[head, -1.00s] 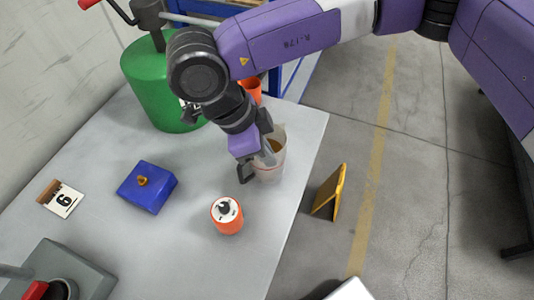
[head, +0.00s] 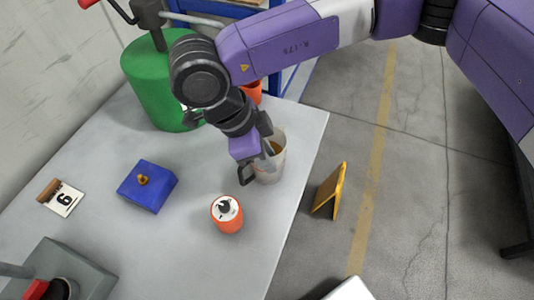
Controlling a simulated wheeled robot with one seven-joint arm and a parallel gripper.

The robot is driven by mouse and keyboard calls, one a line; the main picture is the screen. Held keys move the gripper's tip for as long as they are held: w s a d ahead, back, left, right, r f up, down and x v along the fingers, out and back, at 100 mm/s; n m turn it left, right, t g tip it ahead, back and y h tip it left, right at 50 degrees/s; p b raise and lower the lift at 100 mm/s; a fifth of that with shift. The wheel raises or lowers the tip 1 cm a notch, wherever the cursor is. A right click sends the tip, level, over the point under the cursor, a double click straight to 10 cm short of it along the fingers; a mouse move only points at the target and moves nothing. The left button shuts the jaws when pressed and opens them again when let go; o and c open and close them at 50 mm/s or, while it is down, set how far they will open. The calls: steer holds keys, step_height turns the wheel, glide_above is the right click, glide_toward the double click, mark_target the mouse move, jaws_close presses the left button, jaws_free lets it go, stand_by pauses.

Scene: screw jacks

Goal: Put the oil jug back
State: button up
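The oil jug is a pale, translucent container (head: 277,164) with amber oil showing inside, near the right edge of the grey table. It looks upright. My gripper (head: 257,168) points down at its left side and covers part of it. One dark finger shows left of the jug and a grey part lies across its near upper side. I cannot tell whether the fingers are closed on the jug or its handle, or whether its base touches the table.
An orange cylinder with a white top (head: 227,214) stands just in front of the jug. A blue block (head: 147,187), a number card (head: 62,198) and a green jack (head: 155,90) are on the table (head: 130,235). A yellow stand (head: 330,191) is on the floor at right.

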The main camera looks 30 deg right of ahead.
steer(key=b+v, duration=0.1)
steer(key=v, duration=1.1)
